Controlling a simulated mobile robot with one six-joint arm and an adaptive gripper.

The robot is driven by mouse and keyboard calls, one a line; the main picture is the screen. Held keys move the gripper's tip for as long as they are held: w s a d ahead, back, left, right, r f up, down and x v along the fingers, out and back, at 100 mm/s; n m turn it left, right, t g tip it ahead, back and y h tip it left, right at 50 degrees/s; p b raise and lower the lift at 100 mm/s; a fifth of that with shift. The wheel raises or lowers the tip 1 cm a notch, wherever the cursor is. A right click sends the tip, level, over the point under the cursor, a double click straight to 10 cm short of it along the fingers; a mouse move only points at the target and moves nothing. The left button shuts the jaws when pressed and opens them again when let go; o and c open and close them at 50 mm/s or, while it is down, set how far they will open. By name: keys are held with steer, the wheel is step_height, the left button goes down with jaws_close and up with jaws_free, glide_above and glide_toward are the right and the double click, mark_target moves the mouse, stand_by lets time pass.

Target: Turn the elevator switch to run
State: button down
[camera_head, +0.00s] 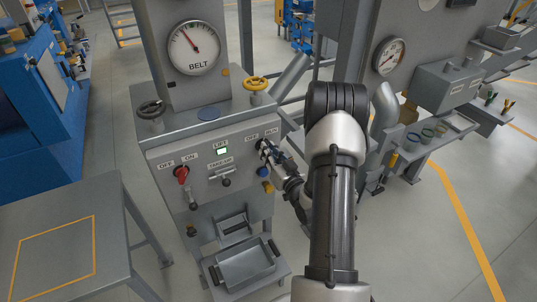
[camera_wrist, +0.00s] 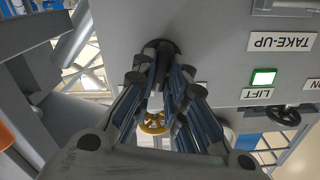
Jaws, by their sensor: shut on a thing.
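The elevator switch sits at the right of the grey panel (camera_head: 160,155), under the OFF and RUN labels (camera_head: 262,135). My gripper (camera_head: 269,153) reaches it from the right and hides most of it. In the wrist view my gripper (camera_wrist: 158,72) is closed on the dark switch (camera_wrist: 160,46) at the panel face. Which way the switch points is hidden by the fingers. The LIFT lamp (camera_head: 222,151) is lit green; it also shows in the wrist view (camera_wrist: 263,78).
A red switch (camera_head: 181,173) with OFF and ON labels is at the panel's left. A yellow handwheel (camera_head: 256,84) stands above. A grey tray (camera_head: 245,266) is below.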

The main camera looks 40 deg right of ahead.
steer(key=shift+m, duration=1.6)
steer(key=c, duration=1.6)
jaws_free()
steer(key=shift+s, duration=0.1)
steer(key=v, duration=1.1)
steer(key=shift+s+a, duration=0.2)
steer(key=shift+s, duration=0.2)
steer(key=shift+w, duration=0.1)
